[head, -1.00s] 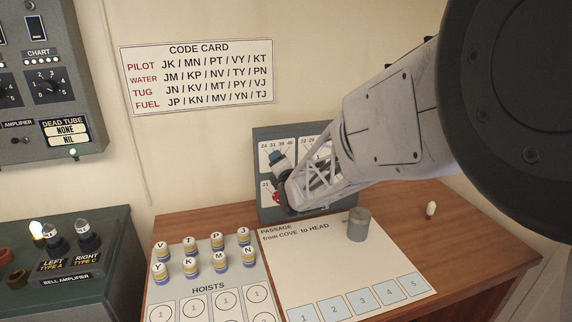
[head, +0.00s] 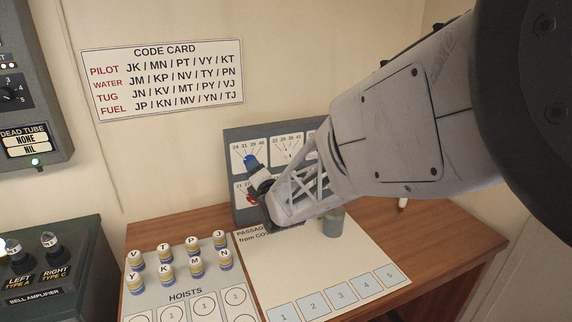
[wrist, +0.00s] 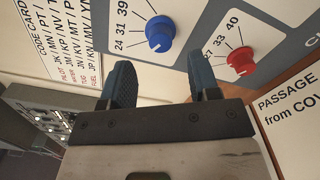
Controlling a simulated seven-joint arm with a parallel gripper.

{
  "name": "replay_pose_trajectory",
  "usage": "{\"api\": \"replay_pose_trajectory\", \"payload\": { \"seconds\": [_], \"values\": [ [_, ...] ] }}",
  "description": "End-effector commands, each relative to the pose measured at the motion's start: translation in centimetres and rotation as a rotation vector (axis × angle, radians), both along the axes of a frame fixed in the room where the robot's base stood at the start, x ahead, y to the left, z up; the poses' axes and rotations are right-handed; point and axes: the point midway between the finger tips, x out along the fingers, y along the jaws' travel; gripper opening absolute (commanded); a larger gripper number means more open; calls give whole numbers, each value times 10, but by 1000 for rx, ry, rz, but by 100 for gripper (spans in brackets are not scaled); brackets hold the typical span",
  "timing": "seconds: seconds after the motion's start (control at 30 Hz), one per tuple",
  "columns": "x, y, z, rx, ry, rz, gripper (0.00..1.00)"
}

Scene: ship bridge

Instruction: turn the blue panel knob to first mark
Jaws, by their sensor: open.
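The blue panel knob (wrist: 160,33) sits on a white dial plate with marks 24, 31 and 39 visible; a fourth mark, 48, shows in the head view. In the head view the blue knob (head: 250,160) shows at the panel's upper left, just beyond my gripper (head: 262,184). In the wrist view my gripper (wrist: 163,80) is open and empty, its two dark fingers apart. The knob lies ahead of the gap between the fingertips and appears not to be between them.
A red knob (wrist: 240,60) is close to the right finger. The grey panel (head: 232,136) stands on the wooden desk (head: 370,215). A grey cylinder (head: 333,223) stands on the passage sheet (head: 300,262). Several lettered pegs (head: 164,250) stand at the left.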

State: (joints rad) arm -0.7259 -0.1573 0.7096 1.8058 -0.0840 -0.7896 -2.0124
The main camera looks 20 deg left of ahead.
Motion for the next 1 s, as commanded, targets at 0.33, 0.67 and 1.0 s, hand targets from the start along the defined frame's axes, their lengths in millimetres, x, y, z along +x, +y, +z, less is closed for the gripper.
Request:
{"api": "replay_pose_trajectory", "payload": {
  "seconds": [0.33, 0.67, 1.0],
  "values": [
    [-14, -14, -1, -1, 1, 0, 56],
    [-15, -15, -1, -1, 1, 0, 56],
    [-7, -41, 8, 22, 91, -39, 56]
  ]
}}
